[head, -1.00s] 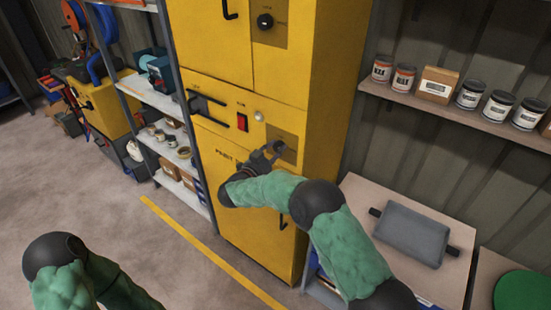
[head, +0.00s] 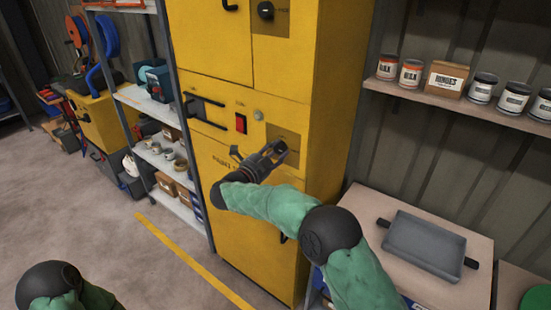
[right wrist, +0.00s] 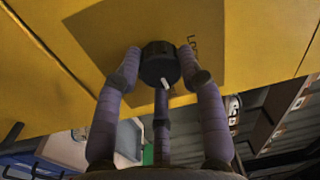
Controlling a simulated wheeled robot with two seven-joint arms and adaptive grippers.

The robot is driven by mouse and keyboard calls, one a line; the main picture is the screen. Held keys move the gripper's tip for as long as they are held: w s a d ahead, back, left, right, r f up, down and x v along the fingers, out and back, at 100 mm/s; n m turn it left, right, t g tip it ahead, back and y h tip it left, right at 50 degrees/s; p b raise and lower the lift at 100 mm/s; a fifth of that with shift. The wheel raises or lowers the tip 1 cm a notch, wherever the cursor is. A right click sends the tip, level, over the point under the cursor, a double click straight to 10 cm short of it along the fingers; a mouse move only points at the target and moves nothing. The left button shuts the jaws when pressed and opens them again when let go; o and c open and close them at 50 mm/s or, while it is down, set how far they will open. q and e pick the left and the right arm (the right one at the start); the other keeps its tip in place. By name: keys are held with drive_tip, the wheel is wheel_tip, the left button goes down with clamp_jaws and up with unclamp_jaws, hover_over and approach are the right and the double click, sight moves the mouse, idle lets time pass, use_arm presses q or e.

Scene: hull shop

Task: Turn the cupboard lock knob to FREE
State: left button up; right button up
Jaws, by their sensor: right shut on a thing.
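The yellow cupboard (head: 225,205) stands in the middle of the head view. A round black knob with a white pointer line (right wrist: 158,64) sits on its plate, and my right gripper (head: 277,150) is shut on it. In the right wrist view the fingers of the right gripper (right wrist: 162,78) stand around the knob, and the pointer line points toward the bottom of the picture. Part of a label that looks like "LOCK" (right wrist: 192,46) shows beside the knob; no word FREE is readable. My left gripper is out of view; only part of that arm shows at lower left.
A second black knob (head: 265,10) sits higher on the cupboard. A red switch (head: 241,123) and a black handle (head: 206,112) are left of my gripper. A grey tray (head: 425,245) lies on a bench at right. Shelves flank the cupboard.

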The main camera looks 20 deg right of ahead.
drive_tip(key=shift+d+r+m+b, duration=0.25)
drive_tip(key=shift+r+m+b, duration=0.05)
drive_tip(key=shift+m, duration=0.2)
drive_tip(key=o, duration=1)
drive_tip(key=shift+s, duration=0.1)
drive_tip(key=shift+o, duration=0.7)
drive_tip(key=shift+s+d+f, duration=0.1)
drive_tip(key=shift+s+d, duration=0.05)
drive_tip(key=shift+a+f, duration=0.15)
drive_tip(key=shift+a, duration=0.2)
drive_tip(key=v, duration=1.1)
drive_tip(key=shift+s+a, duration=0.15)
